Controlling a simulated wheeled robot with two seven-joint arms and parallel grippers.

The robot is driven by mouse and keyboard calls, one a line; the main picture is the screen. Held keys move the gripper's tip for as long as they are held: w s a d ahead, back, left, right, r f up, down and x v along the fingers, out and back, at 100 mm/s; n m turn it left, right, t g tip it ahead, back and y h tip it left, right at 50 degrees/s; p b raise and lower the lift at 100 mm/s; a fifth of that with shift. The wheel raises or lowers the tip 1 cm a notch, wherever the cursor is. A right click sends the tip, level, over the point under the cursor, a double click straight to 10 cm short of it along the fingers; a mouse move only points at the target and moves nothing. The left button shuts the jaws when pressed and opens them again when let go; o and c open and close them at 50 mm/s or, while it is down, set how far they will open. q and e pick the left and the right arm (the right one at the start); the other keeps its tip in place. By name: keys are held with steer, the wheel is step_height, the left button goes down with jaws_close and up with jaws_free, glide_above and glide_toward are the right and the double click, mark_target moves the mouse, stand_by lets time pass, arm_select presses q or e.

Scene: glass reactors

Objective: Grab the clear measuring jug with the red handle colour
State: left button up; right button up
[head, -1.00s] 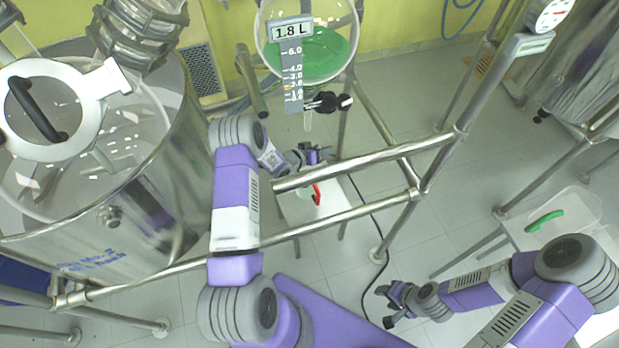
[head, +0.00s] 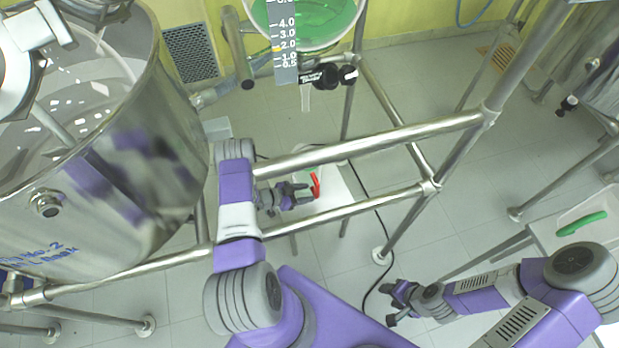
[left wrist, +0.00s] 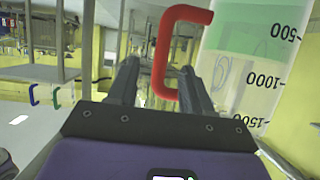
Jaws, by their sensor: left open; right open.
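The clear measuring jug stands on a small white table under the glass reactor. Its red handle (head: 316,185) shows in the head view just right of my left gripper (head: 302,193). In the left wrist view the jug body (left wrist: 243,75) is at the right, with black volume marks and green at the top of the picture. The red handle (left wrist: 164,50) lies between the two fingers of my left gripper (left wrist: 160,75), which are open and apart around it. My right gripper (head: 397,303) is open and empty at the lower right, above the floor.
Steel frame rails (head: 370,140) run above and in front of the small table (head: 345,190). A large steel vessel (head: 130,190) stands at the left. A green handle (head: 581,224) lies on another table at the right. A glass reactor (head: 335,30) with green liquid hangs above.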

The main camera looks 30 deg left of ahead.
mark_target(317, 190)
arm_select(q)
steer(key=b+x, duration=0.1)
steer(key=x, duration=0.4)
steer(key=shift+w+d+f+b, duration=0.2)
steer(key=shift+w+b, duration=0.1)
steer(key=shift+b, duration=0.1)
steer(key=shift+a, duration=0.1)
jaws_close()
stand_by(0.9)
steer(key=shift+r, duration=0.2)
